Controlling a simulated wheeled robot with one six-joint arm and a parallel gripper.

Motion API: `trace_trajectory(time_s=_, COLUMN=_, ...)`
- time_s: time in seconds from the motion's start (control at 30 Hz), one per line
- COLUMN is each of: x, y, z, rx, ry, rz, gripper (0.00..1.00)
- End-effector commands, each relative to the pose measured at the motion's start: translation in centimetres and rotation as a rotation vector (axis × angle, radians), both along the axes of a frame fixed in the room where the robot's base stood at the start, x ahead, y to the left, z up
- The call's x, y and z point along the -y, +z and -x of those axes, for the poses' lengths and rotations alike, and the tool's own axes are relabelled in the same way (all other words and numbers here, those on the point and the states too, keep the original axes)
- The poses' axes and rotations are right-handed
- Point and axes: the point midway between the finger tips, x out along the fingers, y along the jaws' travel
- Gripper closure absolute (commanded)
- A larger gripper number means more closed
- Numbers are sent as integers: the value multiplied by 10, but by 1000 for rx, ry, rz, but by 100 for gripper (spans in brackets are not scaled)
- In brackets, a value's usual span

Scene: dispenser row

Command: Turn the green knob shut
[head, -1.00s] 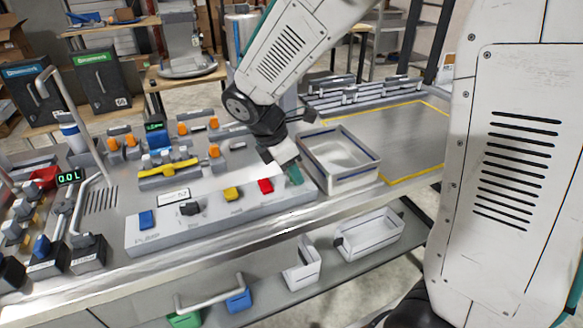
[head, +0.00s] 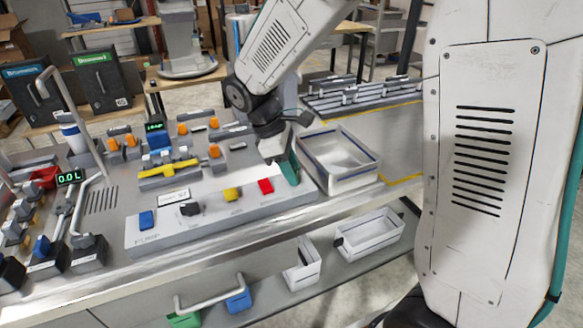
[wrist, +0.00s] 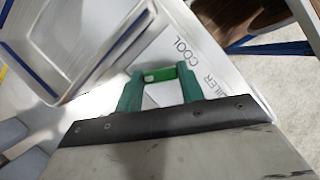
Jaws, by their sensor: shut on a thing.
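The green knob (wrist: 158,74) shows in the wrist view between the two teal fingertips, over a white panel (wrist: 212,62) lettered "COOL". My gripper (wrist: 160,76) is shut on this knob. In the head view my gripper (head: 289,174) reaches down at the right end of the light grey knob panel (head: 215,220), and its fingers hide the green knob. In that panel's row stand a red knob (head: 265,186), a yellow knob (head: 231,194), a black knob (head: 190,209) and a blue knob (head: 146,220).
A white tray with a blue rim (head: 340,183) stands close to the right of my gripper and fills the upper left of the wrist view. Valves with a yellow handle (head: 168,170) lie behind the panel. White bins (head: 370,236) sit on the shelf below.

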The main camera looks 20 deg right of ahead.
Motion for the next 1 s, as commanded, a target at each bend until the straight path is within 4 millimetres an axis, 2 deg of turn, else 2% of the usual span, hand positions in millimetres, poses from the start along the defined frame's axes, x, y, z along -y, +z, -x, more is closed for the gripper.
trace_trajectory(time_s=0.7, x=4, y=1, z=-4, rx=2, ry=-678, rz=-1, gripper=85)
trace_trajectory(time_s=1.0, x=5, y=1, z=-4, rx=3, ry=-900, rz=-1, gripper=85)
